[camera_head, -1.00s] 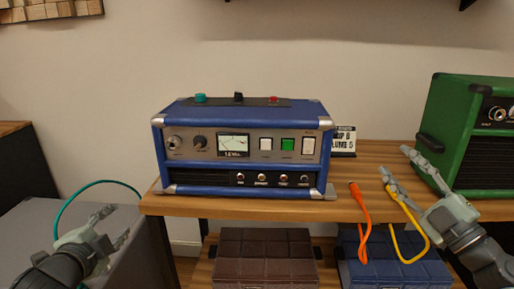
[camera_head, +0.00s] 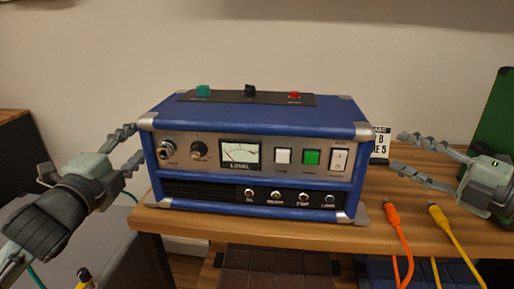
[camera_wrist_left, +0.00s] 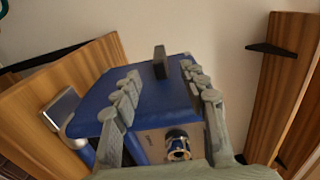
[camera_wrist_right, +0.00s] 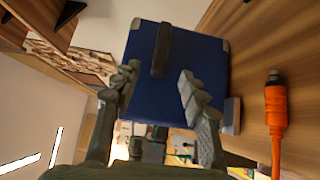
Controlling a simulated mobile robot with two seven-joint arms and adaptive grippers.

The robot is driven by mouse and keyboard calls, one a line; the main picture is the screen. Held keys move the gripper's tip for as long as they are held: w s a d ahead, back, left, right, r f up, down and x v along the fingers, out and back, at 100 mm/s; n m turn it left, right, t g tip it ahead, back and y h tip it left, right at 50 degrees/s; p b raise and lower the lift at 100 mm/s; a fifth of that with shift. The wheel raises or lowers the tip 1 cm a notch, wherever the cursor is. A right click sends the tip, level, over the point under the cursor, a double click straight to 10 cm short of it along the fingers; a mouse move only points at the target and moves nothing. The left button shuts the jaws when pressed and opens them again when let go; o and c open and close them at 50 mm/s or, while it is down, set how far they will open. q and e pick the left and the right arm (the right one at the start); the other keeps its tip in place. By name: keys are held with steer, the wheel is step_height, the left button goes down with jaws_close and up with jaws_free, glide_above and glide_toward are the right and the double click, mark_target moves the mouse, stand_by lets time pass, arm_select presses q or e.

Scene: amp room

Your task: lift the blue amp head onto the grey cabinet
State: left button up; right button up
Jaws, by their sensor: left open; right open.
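The blue amp head (camera_head: 255,165) stands upright on the wooden shelf, its front panel facing me. My left gripper (camera_head: 136,144) is open at the amp's left end, fingers close to its corner; I cannot tell whether they touch. In the left wrist view the blue amp (camera_wrist_left: 150,95) and a black side handle (camera_wrist_left: 160,62) lie between the open fingers. My right gripper (camera_head: 399,151) is open, a short gap off the amp's right end. In the right wrist view the blue end panel (camera_wrist_right: 190,60) and its black handle (camera_wrist_right: 161,50) face the fingers. The grey cabinet (camera_head: 125,250) is at lower left, partly hidden by my left arm.
The wooden shelf (camera_head: 320,235) bears the amp. An orange cable plug (camera_head: 392,215) and a yellow one (camera_head: 438,215) lie at its front right. A small sign (camera_head: 381,143) stands behind the amp. A green amp (camera_head: 495,125) is at the right edge.

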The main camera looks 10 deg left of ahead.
arm_select(q)
steer(key=shift+w, duration=3.95)
arm_select(e)
steer(key=shift+x, duration=3.95)
steer(key=shift+f, duration=0.1)
arm_select(q)
jaws_close()
arm_select(e)
jaws_close()
steer(key=shift+d, duration=0.1)
